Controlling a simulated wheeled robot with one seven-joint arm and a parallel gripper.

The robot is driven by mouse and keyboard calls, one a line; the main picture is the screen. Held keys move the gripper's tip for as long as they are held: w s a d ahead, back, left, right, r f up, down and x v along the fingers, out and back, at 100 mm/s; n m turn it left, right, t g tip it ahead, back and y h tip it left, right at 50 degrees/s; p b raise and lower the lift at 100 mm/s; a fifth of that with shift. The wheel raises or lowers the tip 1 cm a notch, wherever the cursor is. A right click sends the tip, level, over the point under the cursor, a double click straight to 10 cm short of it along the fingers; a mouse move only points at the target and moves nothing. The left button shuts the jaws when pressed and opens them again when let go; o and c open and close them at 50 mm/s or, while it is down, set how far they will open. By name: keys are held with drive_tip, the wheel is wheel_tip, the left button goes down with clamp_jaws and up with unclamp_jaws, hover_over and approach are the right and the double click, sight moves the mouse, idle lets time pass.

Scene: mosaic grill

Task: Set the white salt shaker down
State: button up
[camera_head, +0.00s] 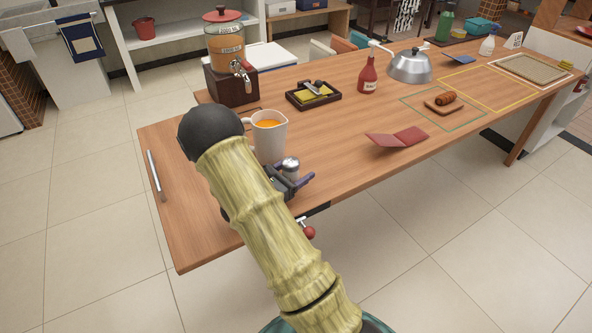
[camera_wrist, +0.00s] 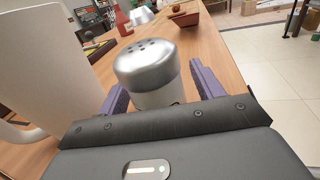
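The white salt shaker (camera_head: 291,168) with a silver, holed cap stands upright close to the front edge of the wooden table, right beside the white pitcher. In the wrist view the shaker (camera_wrist: 158,75) is between the two purple fingers of my gripper (camera_wrist: 160,92). The fingers look spread, with a small gap on the right side of the shaker. In the head view my gripper (camera_head: 293,180) is low at the shaker, and my arm comes in from the front. The shaker's base is hidden, so I cannot see its contact with the table.
The white pitcher (camera_head: 269,142) of orange liquid is close on the left. A drink dispenser (camera_head: 228,60), a dark tray (camera_head: 295,102), a red bottle (camera_head: 368,76) and a red folded item (camera_head: 398,138) stand farther off. Bare wood lies right of the shaker.

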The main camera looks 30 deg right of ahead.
drive_tip(key=shift+r, duration=0.2)
drive_tip(key=v, duration=1.2)
